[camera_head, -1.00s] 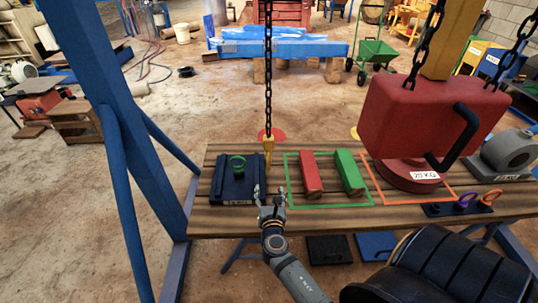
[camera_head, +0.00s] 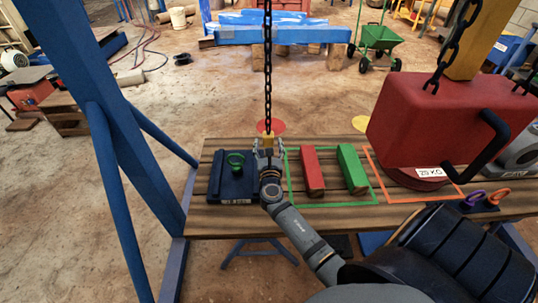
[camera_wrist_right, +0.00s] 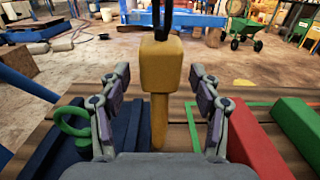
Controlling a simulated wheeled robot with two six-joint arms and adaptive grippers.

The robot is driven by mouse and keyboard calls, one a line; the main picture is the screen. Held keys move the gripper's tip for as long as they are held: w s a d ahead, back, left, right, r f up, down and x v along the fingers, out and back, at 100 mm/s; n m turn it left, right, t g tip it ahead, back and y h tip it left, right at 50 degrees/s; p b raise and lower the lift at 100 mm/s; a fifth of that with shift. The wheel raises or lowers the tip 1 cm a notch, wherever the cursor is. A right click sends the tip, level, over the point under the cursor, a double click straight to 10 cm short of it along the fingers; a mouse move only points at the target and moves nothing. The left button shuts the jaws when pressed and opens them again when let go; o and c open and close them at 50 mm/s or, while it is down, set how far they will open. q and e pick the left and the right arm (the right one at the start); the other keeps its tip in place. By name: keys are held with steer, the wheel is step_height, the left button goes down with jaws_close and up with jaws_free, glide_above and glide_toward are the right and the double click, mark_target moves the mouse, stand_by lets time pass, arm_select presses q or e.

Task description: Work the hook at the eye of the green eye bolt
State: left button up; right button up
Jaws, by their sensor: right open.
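The green eye bolt (camera_head: 236,160) stands on a dark blue block (camera_head: 232,186) at the left of the wooden table; its ring also shows at the left in the right wrist view (camera_wrist_right: 75,122). The yellow hook (camera_head: 267,141) hangs on a black chain (camera_head: 267,70), to the right of the eye bolt and apart from it. In the right wrist view the hook's yellow body (camera_wrist_right: 161,66) is between the fingers, with its lower end partly hidden. My right gripper (camera_head: 268,154) is open around the hook, with gaps on both sides. My left gripper is not in view.
A red bar (camera_head: 311,171) and a green bar (camera_head: 352,168) lie in a green outline right of the hook. A big red 25 KG weight (camera_head: 425,115) hangs at the right. Purple and orange rings (camera_head: 487,199) stand at the table's right end. A blue post (camera_head: 115,110) rises at left.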

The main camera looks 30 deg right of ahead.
steer(key=shift+w+d, duration=0.35)
steer(key=shift+w, duration=0.25)
jaws_close()
steer(key=shift+r+p+v, duration=0.1)
steer(key=shift+p+v, duration=0.15)
steer(key=shift+v, duration=0.4)
steer(key=shift+r+p+v, duration=0.15)
steer(key=shift+p+v, duration=0.05)
steer(key=shift+v, duration=1.6)
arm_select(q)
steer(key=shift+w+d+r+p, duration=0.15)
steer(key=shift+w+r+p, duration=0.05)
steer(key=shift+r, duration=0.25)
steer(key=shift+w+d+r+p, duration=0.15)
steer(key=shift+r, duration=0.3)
arm_select(e)
steer(key=shift+r+v, duration=0.2)
steer(key=shift+v, duration=0.7)
steer(key=shift+r+v, duration=0.2)
steer(key=shift+v, duration=0.75)
steer(key=shift+r+v, duration=0.15)
steer(key=shift+v, duration=0.75)
